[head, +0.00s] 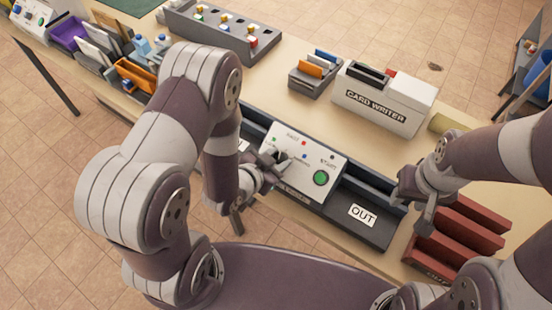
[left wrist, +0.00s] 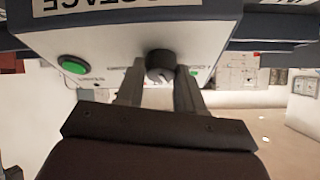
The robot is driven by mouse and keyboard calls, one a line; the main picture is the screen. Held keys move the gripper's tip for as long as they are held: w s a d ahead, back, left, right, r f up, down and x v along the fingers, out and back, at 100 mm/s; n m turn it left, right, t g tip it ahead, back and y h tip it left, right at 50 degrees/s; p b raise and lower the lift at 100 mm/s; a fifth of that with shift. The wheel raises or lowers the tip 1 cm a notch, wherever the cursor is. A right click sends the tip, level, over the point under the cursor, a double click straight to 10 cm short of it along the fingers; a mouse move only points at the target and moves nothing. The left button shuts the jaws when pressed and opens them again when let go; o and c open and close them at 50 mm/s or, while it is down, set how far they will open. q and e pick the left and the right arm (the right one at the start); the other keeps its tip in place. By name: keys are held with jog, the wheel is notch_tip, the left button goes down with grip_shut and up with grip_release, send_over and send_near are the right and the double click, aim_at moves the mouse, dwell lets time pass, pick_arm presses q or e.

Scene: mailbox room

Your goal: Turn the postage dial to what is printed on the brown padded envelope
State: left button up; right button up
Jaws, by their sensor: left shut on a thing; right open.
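The postage machine (head: 310,154) is a white panel with a green button, small coloured marks and START lettering. In the left wrist view its dark round dial (left wrist: 160,65) shows between the two fingers of my left gripper (left wrist: 158,78). In the head view my left gripper (head: 272,158) is at the panel's left part, shut on the dial, and mostly covers it. The dial's setting cannot be read. My right gripper (head: 415,205) is open and empty, near the right end of the OUT tray (head: 345,227). I cannot pick out the brown padded envelope.
A card writer (head: 380,105) and a small card holder (head: 308,78) stand behind the machine. Dark red slotted racks (head: 462,232) are at the right. A grey block with coloured knobs (head: 222,32) is at the back. The beige table between them is clear.

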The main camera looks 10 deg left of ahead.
pick_arm(q)
jog(key=n, duration=0.2)
jog(key=n+y, duration=0.1)
jog(key=n, duration=0.1)
jog(key=shift+w+d+r+t+y, duration=0.15)
jog(key=shift+d+r+t+y, duration=0.05)
jog(key=shift+t+y, duration=0.1)
jog(key=shift+n+y, duration=1.1)
jog(key=shift+n, duration=1.2)
jog(key=o, duration=1)
jog(key=shift+p, duration=0.3)
